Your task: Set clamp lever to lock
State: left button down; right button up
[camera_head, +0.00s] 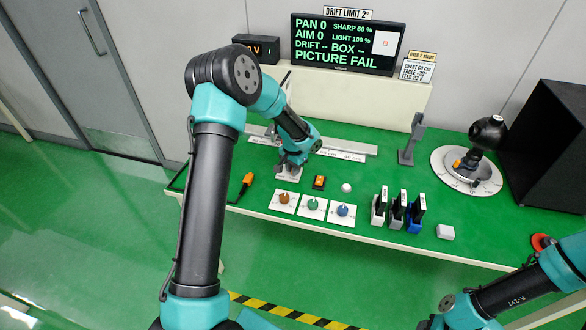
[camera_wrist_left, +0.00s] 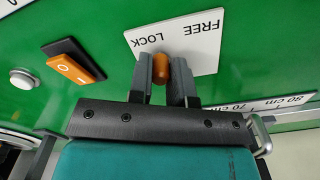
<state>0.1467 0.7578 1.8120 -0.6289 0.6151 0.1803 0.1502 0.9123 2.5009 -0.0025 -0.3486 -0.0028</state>
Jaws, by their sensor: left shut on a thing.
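The orange clamp lever (camera_wrist_left: 160,69) shows in the left wrist view between the two fingers of my left gripper (camera_wrist_left: 166,88). The gripper is shut on it. A white plate (camera_wrist_left: 203,52) marked FREE and LOCK lies behind the lever, its lettering turned over in this view. The lever's tip is nearer the word LOCK than FREE. In the head view my left gripper (camera_head: 290,166) is low over the white plate (camera_head: 288,174) on the green table, and the lever is hidden there. My right gripper is not in view.
An orange rocker switch (camera_head: 319,182) and a white button (camera_head: 346,188) are close to the right. A graduated rail (camera_head: 350,149) runs behind. Three knobs on white cards (camera_head: 313,208) stand in front. A monitor (camera_head: 346,44) reads PICTURE FAIL. A round turntable (camera_head: 485,183) is at right.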

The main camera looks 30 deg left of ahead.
pick_arm(q)
jog(key=c, duration=1.1)
grip_release()
jog(key=shift+o, duration=0.2)
notch_tip(320, 180, up, 18)
jog(key=shift+f, duration=0.25)
